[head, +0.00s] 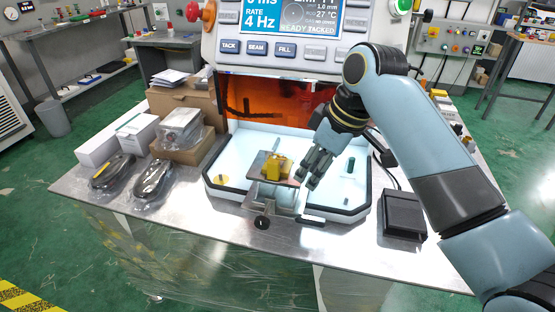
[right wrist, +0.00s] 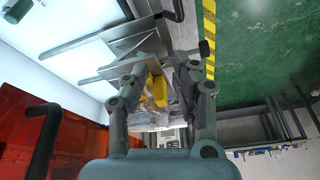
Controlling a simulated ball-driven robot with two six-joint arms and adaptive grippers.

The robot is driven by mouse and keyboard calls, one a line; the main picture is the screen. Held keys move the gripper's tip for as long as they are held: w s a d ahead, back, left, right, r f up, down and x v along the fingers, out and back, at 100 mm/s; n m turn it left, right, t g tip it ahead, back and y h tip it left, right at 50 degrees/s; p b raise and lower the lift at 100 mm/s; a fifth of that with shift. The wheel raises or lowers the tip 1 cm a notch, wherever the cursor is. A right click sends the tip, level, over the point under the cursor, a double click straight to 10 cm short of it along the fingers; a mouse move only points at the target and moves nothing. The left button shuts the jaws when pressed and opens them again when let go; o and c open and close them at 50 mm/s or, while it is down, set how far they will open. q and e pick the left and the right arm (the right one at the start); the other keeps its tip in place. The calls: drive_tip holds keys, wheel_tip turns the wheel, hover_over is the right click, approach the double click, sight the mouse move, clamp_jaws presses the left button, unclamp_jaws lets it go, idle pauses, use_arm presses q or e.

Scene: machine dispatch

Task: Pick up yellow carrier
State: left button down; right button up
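The yellow carrier (head: 273,168) sits on a small grey plate (head: 257,163) on a stand at the front of the white tray. It also shows in the right wrist view (right wrist: 157,91), between and beyond the fingers. My right gripper (head: 317,171) is just right of the carrier in the head view, apart from it. In the right wrist view the fingers (right wrist: 161,85) are spread with a gap between them, and nothing is gripped. The carrier's far side is hidden. My left gripper is not in view.
The tray (head: 221,189) has a raised dark rim. The machine (head: 300,35) with its orange window stands behind. Boxes (head: 135,130) and wrapped devices (head: 152,180) lie on the left of the metal table. A black block (head: 404,214) lies on the right.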

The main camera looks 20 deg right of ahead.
drive_tip(key=w+a+r+n+y, duration=0.1)
drive_tip(key=w+a+r+n, duration=0.15)
drive_tip(key=w+r, duration=0.45)
hover_over(274, 161)
drive_tip(key=d, duration=0.1)
wheel_tip(274, 161, down, 3)
drive_tip(key=shift+n, duration=0.35)
drive_tip(key=f, duration=0.1)
drive_tip(key=f+p, duration=0.1)
drive_tip(key=f, duration=0.2)
drive_tip(key=shift+s+a+p, duration=0.25)
drive_tip(key=shift+a+p, duration=0.05)
drive_tip(key=shift+p, duration=0.1)
drive_tip(key=shift+w+a+f, duration=0.15)
drive_tip(key=shift+f, duration=0.3)
clamp_jaws()
